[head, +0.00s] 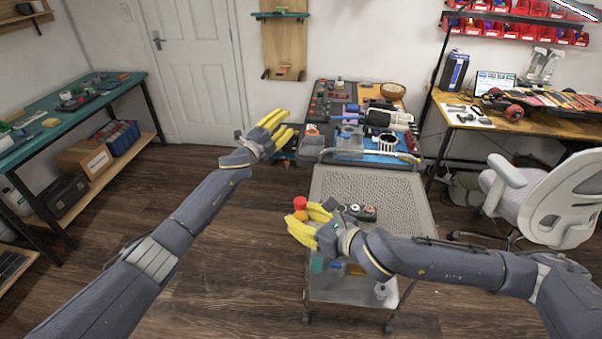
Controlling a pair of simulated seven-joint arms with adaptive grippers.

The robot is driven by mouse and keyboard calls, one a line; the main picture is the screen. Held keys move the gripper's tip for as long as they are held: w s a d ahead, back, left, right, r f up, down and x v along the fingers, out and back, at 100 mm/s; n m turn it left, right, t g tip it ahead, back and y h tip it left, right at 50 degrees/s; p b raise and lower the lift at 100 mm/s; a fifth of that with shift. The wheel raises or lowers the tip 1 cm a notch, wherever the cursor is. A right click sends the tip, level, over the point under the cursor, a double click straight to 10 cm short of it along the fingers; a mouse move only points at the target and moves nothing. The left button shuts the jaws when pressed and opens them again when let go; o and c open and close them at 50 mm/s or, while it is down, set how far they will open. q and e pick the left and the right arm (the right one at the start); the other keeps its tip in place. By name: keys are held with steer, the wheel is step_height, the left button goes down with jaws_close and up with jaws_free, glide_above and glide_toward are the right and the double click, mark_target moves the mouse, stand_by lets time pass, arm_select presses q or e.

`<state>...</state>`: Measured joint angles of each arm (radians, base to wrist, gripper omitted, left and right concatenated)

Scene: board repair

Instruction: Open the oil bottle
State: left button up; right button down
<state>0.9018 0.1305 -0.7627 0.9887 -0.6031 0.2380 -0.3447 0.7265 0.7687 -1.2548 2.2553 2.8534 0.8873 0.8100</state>
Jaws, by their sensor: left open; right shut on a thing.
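The oil bottle (300,204) shows as a red, rounded top with a little orange-red below it, at the left edge of the grey cart. My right gripper (303,224), with yellow fingers, is shut on it. The fingers hide most of the bottle's body, and I cannot tell whether it touches the cart. My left gripper (282,126) is open and empty, higher up and to the left of the cart's far end, apart from the bottle.
The grey cart (395,190) has a mostly bare textured top, with small round dark items (362,211) near my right gripper. A cluttered workbench (322,86) stands behind it. An office chair (560,195) is at right and a green-topped bench (95,100) at left. Floor between is clear.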

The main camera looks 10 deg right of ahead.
arm_select(q)
steer(key=s+d+r+m+g+h, duration=0.3)
steer(key=s+d+r+m+g, duration=0.15)
steer(key=r+m, duration=0.35)
steer(key=s+d+r+m+g+h, duration=0.3)
steer(key=d+r+m, duration=0.3)
steer(key=r, duration=0.3)
steer(key=s+d+r+m+g+y, duration=0.2)
steer(key=s+d+r+m+g, duration=0.15)
steer(key=s+m, duration=0.35)
steer(key=s+d+r+m+g+y, duration=0.1)
steer(key=s+d+r+m+g, duration=0.1)
steer(key=s+d+m+g, duration=0.4)
steer(key=m+t+y, duration=0.2)
steer(key=m+y, duration=1.4)
steer(key=m, duration=0.5)
glide_above(301, 200)
step_height(301, 200, down, 16)
steer(key=shift+w+d+f, duration=0.1)
steer(key=shift+w+d, duration=0.05)
steer(key=shift+s+m, duration=0.2)
steer(key=shift+m, duration=0.3)
steer(key=shift+f, duration=4)
